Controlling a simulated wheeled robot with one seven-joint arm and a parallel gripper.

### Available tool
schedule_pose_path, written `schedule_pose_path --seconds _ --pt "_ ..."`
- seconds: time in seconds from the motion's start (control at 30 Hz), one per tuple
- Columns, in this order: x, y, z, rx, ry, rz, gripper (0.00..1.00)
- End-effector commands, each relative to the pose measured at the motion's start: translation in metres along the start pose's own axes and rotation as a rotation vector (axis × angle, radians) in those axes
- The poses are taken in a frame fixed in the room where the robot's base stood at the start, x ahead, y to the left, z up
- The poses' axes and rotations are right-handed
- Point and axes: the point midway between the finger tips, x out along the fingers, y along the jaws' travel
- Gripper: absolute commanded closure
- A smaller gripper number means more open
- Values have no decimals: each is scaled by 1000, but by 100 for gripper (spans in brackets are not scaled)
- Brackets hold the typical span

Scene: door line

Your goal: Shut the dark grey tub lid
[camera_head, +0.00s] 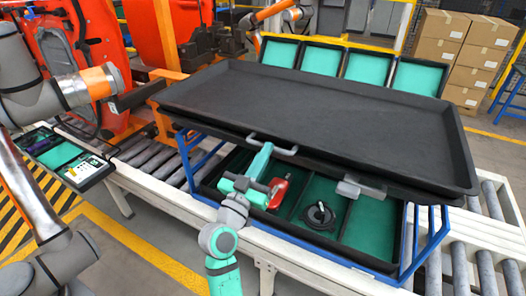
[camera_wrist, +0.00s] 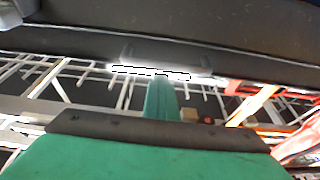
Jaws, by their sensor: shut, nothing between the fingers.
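The dark grey tub lid (camera_head: 320,110) is a wide shallow panel, standing raised and tilted over the tub (camera_head: 345,262). A gap shows between the lid's front edge and the tub, so the lid is open. In the wrist view the lid's underside (camera_wrist: 240,30) spans the top, above my gripper (camera_wrist: 162,82).
The tub's green-lined compartments hold a red tool (camera_head: 278,192) and a coiled black item (camera_head: 319,215). Blue frame posts (camera_head: 428,240) stand beside the tub on the roller conveyor (camera_head: 480,250). Cardboard boxes (camera_head: 462,50) are stacked behind. Other robot arms stand at the left.

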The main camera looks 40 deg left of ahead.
Motion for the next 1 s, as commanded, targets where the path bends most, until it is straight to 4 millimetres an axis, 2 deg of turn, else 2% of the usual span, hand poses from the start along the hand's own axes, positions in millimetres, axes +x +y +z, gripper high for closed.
schedule_pose_path --seconds 0.03,0.27,0.47,0.73,1.0 --pt "-2 5 26 -14 -53 14 100" --pt "-2 3 25 -13 -53 12 100" --pt "1 3 8 -9 -41 11 100" --pt "8 4 -37 0 -6 6 100" --pt "-31 5 -29 -4 -5 6 100"
